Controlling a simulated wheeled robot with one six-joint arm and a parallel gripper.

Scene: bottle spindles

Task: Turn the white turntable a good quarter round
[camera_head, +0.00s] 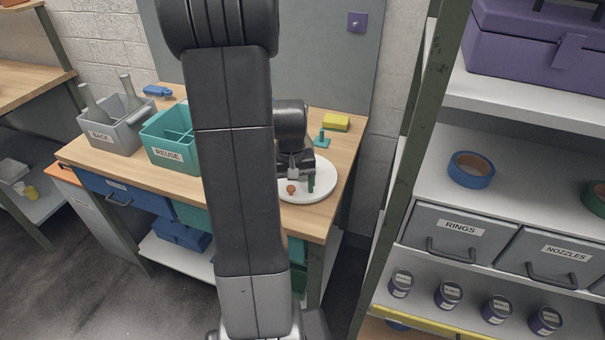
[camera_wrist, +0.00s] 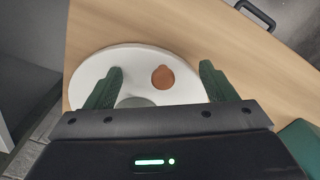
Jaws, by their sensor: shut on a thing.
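The white turntable (camera_head: 322,190) lies flat on the wooden bench near its right front corner. It also fills much of the wrist view (camera_wrist: 90,72). A small brown knob (camera_head: 291,188) stands up from it. In the wrist view the knob (camera_wrist: 163,77) is between the two dark green fingers. A grey round patch (camera_wrist: 133,102) on the turntable is partly hidden by my gripper body.
A teal REUSE bin (camera_head: 167,155) and a grey BACK bin (camera_head: 118,137) with bottles stand left on the bench. Behind the turntable are a yellow block (camera_head: 336,122) and a teal spindle stand (camera_head: 321,141). A shelf post (camera_head: 412,170) rises at right.

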